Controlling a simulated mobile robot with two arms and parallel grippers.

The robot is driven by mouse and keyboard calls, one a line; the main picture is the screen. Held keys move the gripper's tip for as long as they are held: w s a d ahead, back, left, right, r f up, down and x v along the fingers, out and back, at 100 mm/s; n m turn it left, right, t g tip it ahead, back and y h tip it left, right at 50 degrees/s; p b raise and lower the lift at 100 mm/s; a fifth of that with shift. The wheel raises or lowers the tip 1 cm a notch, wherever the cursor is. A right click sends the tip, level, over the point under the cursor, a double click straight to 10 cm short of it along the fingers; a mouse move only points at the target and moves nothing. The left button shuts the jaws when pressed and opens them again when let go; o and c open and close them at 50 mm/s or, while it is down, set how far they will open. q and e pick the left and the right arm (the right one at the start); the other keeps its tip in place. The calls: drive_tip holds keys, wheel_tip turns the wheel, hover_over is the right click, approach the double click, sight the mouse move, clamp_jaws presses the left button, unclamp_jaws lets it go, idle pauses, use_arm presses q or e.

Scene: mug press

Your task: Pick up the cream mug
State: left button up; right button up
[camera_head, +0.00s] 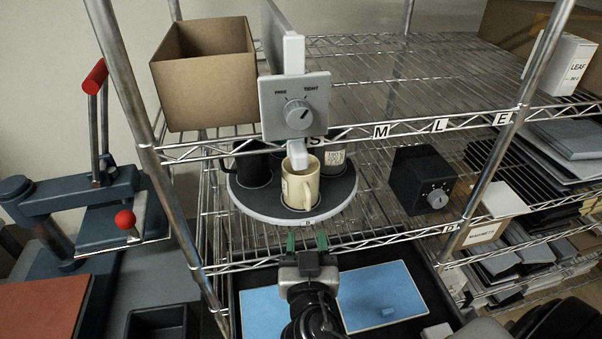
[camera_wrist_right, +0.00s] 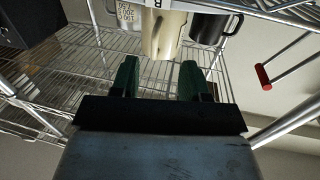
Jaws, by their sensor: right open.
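The cream mug (camera_head: 300,190) stands upright at the front of a round turntable (camera_head: 262,214) on the wire shelf. My left gripper is not in view.
A black mug (camera_head: 252,167) and a marked grey mug (camera_head: 334,158) stand behind on the turntable. A dial box (camera_head: 294,106) hangs above the cream mug. A black box (camera_head: 422,180) sits right on the shelf. Shelf rails and a metal post (camera_head: 150,165) border the space.

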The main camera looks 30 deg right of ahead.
sight(307, 208)
drive_tip(key=p+x, duration=0.1)
drive_tip(key=x, duration=0.2)
drive_tip(key=shift+w+r, duration=0.1)
drive_tip(key=shift+r, duration=0.1)
drive_tip(key=shift+w+d, duration=0.2)
drive_tip(key=shift+w, duration=0.05)
drive_tip(key=p+x, duration=0.3)
drive_tip(key=x, duration=0.1)
drive_tip(key=shift+d+r+p, duration=0.25)
drive_tip(key=shift+p, duration=0.1)
drive_tip(key=shift+w+d+f, duration=0.2)
drive_tip(key=shift+w+d, duration=0.05)
drive_tip(key=shift+w, duration=0.15)
drive_tip(key=shift+a, duration=0.1)
drive_tip(key=shift+c, duration=1.1)
clamp_jaws()
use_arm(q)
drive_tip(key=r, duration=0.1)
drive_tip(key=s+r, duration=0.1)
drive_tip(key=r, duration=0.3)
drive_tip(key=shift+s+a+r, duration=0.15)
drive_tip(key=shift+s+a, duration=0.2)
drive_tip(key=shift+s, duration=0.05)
